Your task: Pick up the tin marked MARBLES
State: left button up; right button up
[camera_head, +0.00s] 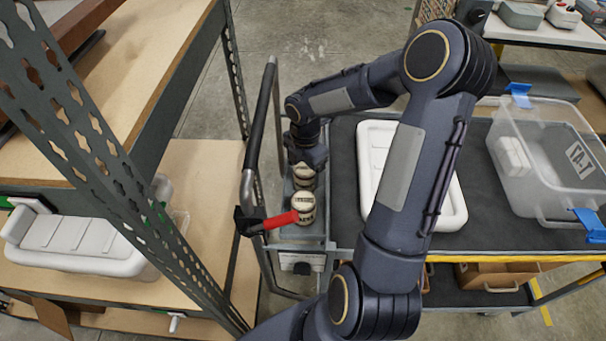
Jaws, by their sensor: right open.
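Several small round tins with cream lids and dark lettering stand in a line in a narrow grey tray (296,233) at the cart's left end. One tin (303,202) is at the front of the line, and another tin (303,172) is behind it, close under my right gripper. The lettering is too small to read, so I cannot tell which is marked MARBLES. My right gripper (306,162) points down at the far tins, open, with its fingertips partly hidden. I cannot tell whether it touches a tin. My left gripper is out of view.
A black cart handle (262,115) and a red lever (280,220) stand beside the tins. A metal shelf (150,180) stands to the left.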

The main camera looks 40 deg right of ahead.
jog(key=shift+f, duration=0.95)
jog(key=c, duration=1.3)
jog(key=shift+r, duration=0.15)
